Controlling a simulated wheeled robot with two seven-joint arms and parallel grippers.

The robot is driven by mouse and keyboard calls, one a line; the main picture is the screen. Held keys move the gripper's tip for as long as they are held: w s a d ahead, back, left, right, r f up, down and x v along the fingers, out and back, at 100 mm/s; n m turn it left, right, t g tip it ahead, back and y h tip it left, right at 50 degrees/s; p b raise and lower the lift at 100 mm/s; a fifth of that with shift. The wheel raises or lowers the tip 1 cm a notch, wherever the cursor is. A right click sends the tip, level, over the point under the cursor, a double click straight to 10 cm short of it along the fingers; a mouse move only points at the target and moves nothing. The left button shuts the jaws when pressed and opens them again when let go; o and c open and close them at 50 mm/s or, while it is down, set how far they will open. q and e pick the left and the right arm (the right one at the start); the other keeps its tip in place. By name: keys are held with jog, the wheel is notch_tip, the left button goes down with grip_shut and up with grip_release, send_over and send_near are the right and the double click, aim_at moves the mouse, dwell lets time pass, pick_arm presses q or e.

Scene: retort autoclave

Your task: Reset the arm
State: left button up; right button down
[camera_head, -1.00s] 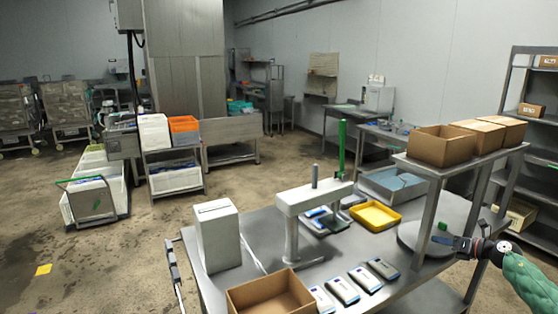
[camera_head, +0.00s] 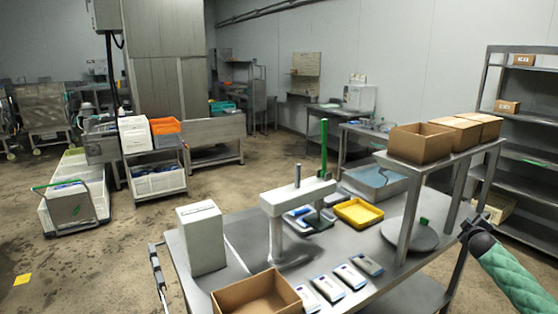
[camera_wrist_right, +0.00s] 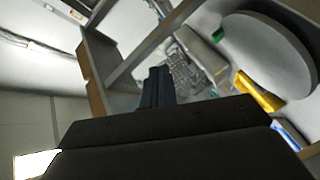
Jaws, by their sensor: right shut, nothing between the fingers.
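My right arm, in a green quilted sleeve, comes in at the right edge of the head view, beside the table's right end. Its wrist end is dark, and the fingers cannot be made out there. In the right wrist view my right gripper (camera_wrist_right: 157,88) shows as dark fingers close together, shut and empty. It points toward the raised shelf frame and the round grey plate (camera_wrist_right: 268,52), apart from both. My left arm and gripper are not in view.
The steel table (camera_head: 290,262) holds a yellow tray (camera_head: 358,213), several pouches, an open carton (camera_head: 258,296) and a white box (camera_head: 202,238). A raised shelf with cartons (camera_head: 420,143) stands close to my right arm. A rack (camera_head: 525,155) is behind.

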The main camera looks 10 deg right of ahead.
jog(key=s+a+f+m+g+y, duration=0.1)
jog(key=s+a+f+g, duration=0.15)
jog(key=f, duration=0.65)
jog(key=s+a+f+m+g+y, duration=0.15)
jog(key=a+f, duration=0.25)
jog(key=f, duration=0.5)
jog(key=s+a+f+g, duration=0.1)
jog(key=s+a+f, duration=0.2)
jog(key=f, duration=0.6)
jog(key=s+a+f+g+y, duration=0.1)
jog(key=s+a+f, duration=0.65)
jog(key=f, duration=0.45)
jog(key=s+a+f+g+y, duration=0.1)
jog(key=s+a+f, duration=0.5)
jog(key=a+f, duration=0.4)
jog(key=s+a+f+g+y, duration=0.3)
jog(key=s+a+f, duration=1.4)
jog(key=s+a, duration=0.1)
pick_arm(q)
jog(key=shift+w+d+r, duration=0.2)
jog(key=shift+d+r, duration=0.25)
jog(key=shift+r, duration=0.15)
pick_arm(e)
jog(key=s+a+f+g, duration=0.1)
jog(key=s+a+f, duration=0.2)
jog(key=s+a, duration=0.5)
jog(key=s+a+f+m+g+y, duration=0.1)
jog(key=s+a+f, duration=0.2)
jog(key=s+a, duration=0.5)
jog(key=shift+a, duration=0.8)
